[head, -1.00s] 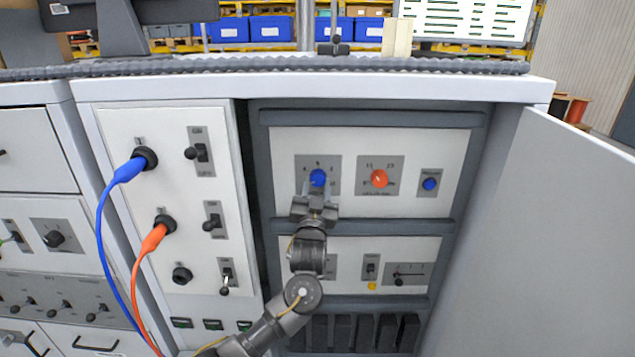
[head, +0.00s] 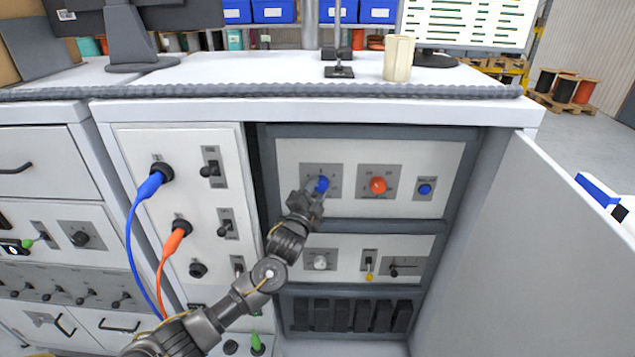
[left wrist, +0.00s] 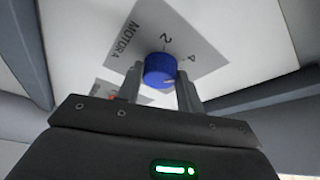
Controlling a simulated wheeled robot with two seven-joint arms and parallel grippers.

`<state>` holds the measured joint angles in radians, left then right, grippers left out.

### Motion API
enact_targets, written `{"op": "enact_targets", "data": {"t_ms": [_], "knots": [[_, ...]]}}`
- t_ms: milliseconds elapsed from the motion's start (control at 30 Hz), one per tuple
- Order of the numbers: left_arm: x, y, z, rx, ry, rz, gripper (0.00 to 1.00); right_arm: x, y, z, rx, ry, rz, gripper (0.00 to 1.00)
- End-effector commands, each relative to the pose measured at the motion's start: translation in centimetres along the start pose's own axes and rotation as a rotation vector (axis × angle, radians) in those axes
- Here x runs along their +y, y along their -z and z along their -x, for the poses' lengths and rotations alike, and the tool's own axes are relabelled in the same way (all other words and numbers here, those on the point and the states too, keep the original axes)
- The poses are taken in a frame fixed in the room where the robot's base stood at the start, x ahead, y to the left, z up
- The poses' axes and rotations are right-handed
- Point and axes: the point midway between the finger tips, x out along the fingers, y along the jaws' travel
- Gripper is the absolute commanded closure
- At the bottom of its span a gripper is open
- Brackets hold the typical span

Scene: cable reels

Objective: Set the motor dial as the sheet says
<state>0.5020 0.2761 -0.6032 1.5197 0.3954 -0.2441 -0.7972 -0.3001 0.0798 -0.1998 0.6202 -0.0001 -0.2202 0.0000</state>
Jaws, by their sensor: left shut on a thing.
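The blue dial (head: 322,184) sits on a grey scale plate on the upper white panel. It also shows in the left wrist view (left wrist: 160,69), where its plate (left wrist: 141,24) reads "MOTOR A", with 2 and 4 visible on the scale. My left gripper (head: 313,197) is shut on the blue dial, with one finger on each side of it (left wrist: 161,85). The dial's pointer mark is hidden or too small to read. The orange dial (head: 378,185) is to its right. A lit screen (head: 466,22) with lines of text stands at the back right; its text is too small to read. My right gripper is not in view.
A smaller blue knob (head: 425,189) is at the right of the upper panel. The lower panel has a white knob (head: 320,260) and a yellow-tipped switch (head: 369,268). The open cabinet door (head: 510,250) stands to the right. Blue and orange cables (head: 134,235) hang at the left.

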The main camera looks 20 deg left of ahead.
Motion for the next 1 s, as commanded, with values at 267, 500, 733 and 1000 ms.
{"op": "enact_targets", "data": {"t_ms": [267,500,733,1000], "knots": [[-0.7,0.2,-0.1,0.000,-0.083,-0.200,0.86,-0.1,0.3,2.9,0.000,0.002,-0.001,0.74],[-0.6,0.2,-0.1,0.001,-0.128,-0.312,0.86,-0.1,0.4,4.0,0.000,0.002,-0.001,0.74],[-0.6,0.1,-0.1,0.000,-0.149,-0.361,0.86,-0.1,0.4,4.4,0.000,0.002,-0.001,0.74],[-0.5,0.1,-0.1,0.000,-0.153,-0.373,0.86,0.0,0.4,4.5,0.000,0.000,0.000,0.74]]}}
